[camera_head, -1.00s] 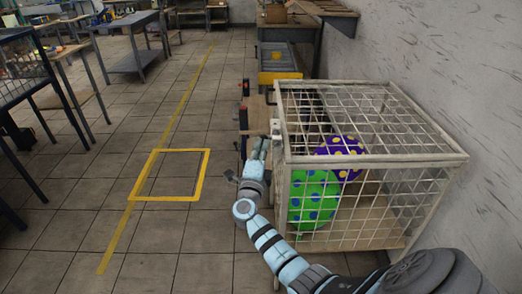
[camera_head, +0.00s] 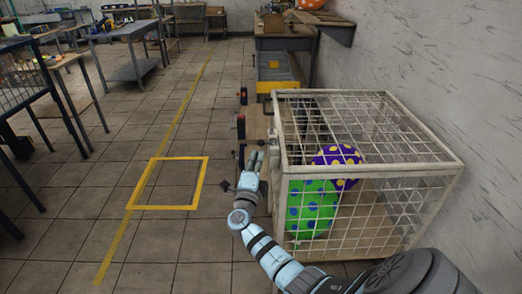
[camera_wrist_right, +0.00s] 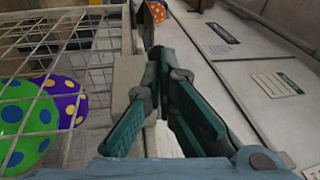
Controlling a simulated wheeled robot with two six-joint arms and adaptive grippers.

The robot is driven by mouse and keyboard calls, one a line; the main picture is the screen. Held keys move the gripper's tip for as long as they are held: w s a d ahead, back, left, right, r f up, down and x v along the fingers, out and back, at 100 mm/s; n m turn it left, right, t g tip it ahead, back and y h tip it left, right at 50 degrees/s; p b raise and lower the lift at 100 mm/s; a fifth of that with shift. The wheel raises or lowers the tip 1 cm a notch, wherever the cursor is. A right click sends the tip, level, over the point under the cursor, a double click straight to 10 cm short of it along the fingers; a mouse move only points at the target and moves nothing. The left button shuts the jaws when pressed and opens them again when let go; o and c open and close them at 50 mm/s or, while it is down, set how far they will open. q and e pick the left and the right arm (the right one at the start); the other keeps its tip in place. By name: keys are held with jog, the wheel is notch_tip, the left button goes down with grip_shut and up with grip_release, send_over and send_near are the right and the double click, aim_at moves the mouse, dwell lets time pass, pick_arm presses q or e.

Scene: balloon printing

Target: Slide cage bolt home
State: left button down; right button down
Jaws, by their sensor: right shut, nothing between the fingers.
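The wire cage (camera_head: 372,172) stands at the right against the wall and holds a green balloon with blue dots (camera_head: 305,212) and a purple balloon with yellow dots (camera_head: 330,157). Both also show through the mesh at the left of the right wrist view. My right gripper (camera_head: 257,157) is just left of the cage's left side, near its upper left post. Its two dark green fingers (camera_wrist_right: 163,62) are shut with nothing between them. I cannot make out the bolt clearly; the gripper and post may hide it. My left gripper is in neither view.
A yellow tape square (camera_head: 167,207) marks open floor left of the cage. Beyond the cage are a yellow-fronted unit (camera_head: 278,84) and a bench. An orange dotted balloon (camera_head: 311,4) is at the back. Metal tables (camera_head: 132,38) stand at the left.

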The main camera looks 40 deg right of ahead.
jog(key=v, duration=1.1)
jog(key=shift+r+p, duration=0.2)
jog(key=shift+p, duration=0.1)
